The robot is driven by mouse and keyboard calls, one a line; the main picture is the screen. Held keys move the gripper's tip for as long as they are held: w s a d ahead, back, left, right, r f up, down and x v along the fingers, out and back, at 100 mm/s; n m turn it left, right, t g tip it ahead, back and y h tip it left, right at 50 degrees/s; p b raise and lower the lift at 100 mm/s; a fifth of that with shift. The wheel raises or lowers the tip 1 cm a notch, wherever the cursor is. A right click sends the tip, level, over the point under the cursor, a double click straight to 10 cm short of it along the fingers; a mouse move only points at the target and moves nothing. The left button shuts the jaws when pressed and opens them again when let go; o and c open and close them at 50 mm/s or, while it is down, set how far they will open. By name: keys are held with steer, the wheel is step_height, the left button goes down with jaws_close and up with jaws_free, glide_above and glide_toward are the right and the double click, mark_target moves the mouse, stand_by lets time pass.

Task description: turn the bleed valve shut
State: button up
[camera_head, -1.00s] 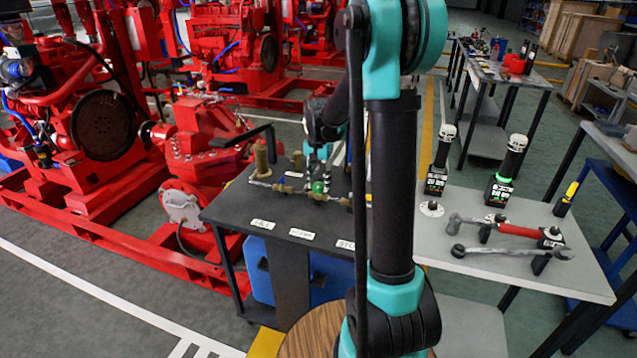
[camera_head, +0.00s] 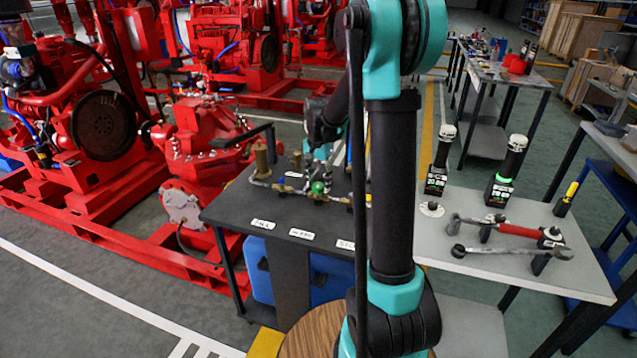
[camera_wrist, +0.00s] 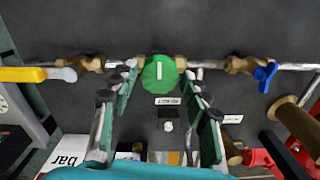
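A round green knob (camera_wrist: 159,72) with a white line across it sits on a pipe run in the wrist view. The head view shows it on the dark bench (camera_head: 318,188). A small label (camera_wrist: 167,101) lies below it, too small to read surely. A blue-handled valve (camera_wrist: 265,76) is to its right and a yellow lever (camera_wrist: 24,74) to its left. I cannot tell for certain which is the bleed valve. My gripper (camera_wrist: 160,80) is open, with its fingertips at either side of the green knob; contact is not clear. It also shows in the head view (camera_head: 319,166).
Brass fittings (camera_head: 261,158) stand at the bench's left beside a black lever. A light table (camera_head: 585,278) on the right carries wrenches (camera_head: 515,230) and two black cylinders (camera_head: 508,170). Red pump machinery (camera_head: 195,140) stands left of the bench.

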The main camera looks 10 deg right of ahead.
mark_target(319, 186)
steer(key=shift+o, duration=0.8)
step_height(319, 186, up, 12)
steer(key=s+f+n+t, duration=0.1)
steer(key=s+f+n, duration=0.1)
steer(key=s+f, duration=0.3)
steer(key=s+d+f+n+t, duration=0.1)
steer(key=s+f+n, duration=0.2)
steer(key=s, duration=0.9)
steer(key=s+d+f+n+t, duration=0.1)
steer(key=s+f+n+t, duration=0.1)
steer(key=s+f, duration=0.5)
steer(key=shift+s+d+f+n, duration=0.2)
steer(key=shift+s+f+n, duration=0.1)
steer(key=shift+s+n, duration=0.45)
